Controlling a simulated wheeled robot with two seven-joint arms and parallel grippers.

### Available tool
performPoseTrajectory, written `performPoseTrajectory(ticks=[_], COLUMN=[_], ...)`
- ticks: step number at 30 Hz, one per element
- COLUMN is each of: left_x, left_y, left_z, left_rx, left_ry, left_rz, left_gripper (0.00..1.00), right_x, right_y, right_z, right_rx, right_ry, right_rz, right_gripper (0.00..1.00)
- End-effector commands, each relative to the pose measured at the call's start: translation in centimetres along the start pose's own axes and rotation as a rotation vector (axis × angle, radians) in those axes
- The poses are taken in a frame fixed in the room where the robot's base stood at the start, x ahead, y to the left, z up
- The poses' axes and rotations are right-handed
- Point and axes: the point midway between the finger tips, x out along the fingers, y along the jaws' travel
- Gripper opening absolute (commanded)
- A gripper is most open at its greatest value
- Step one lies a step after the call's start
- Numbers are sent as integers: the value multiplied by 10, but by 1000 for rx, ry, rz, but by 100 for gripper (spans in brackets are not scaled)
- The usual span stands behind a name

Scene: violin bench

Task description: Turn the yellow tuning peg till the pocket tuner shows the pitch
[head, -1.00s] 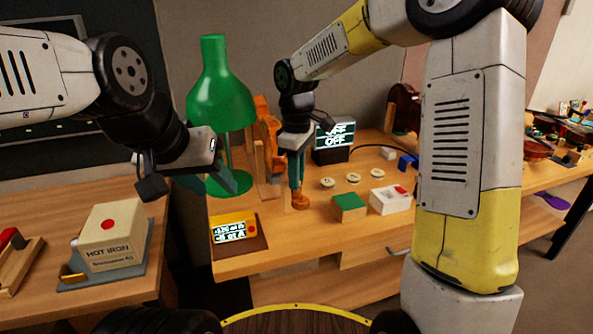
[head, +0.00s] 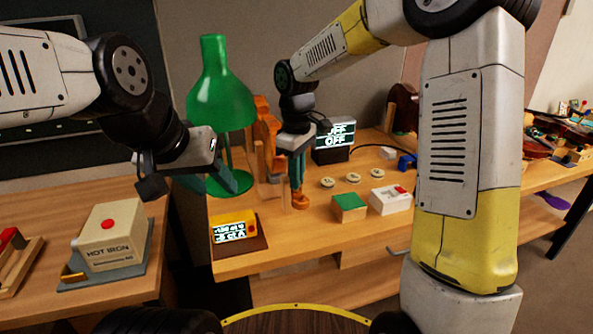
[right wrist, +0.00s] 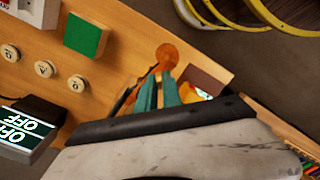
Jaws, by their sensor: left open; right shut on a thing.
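In the right wrist view the fingers (right wrist: 158,92) close beside the round orange-brown end (right wrist: 167,56). The yellow peg itself is hidden at the fingers. My left gripper (head: 208,184) is open and empty, left of the green lamp's foot.
A green lamp (head: 218,90) stands behind the left gripper. A display reading OFF (head: 335,138), several round discs (head: 352,177), a green-topped block (head: 348,205) and a white box with red (head: 390,199) lie to the right. A hot iron box (head: 112,232) stands on the left table.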

Motion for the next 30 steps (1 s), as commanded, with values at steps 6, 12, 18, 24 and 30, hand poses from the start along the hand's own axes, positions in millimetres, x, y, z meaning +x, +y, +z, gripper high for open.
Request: performPoseTrajectory(ticks=[6,12,18,24,30], left_x=[0,0,0,0,0], left_y=[0,0,0,0,0], left_z=[0,0,0,0,0], left_rx=[0,0,0,0,0], left_ry=[0,0,0,0,0], left_rz=[0,0,0,0,0], left_gripper=[44,44,44,44,44], right_x=[-1,-1,-21,-56,-76], right_y=[0,0,1,1,0], right_z=[0,0,-1,-1,0], right_rx=[0,-1,1,-1,0], right_ry=[1,1,4,4,1], right_rz=[1,1,4,4,1], right_gripper=[19,19,19,19,19])
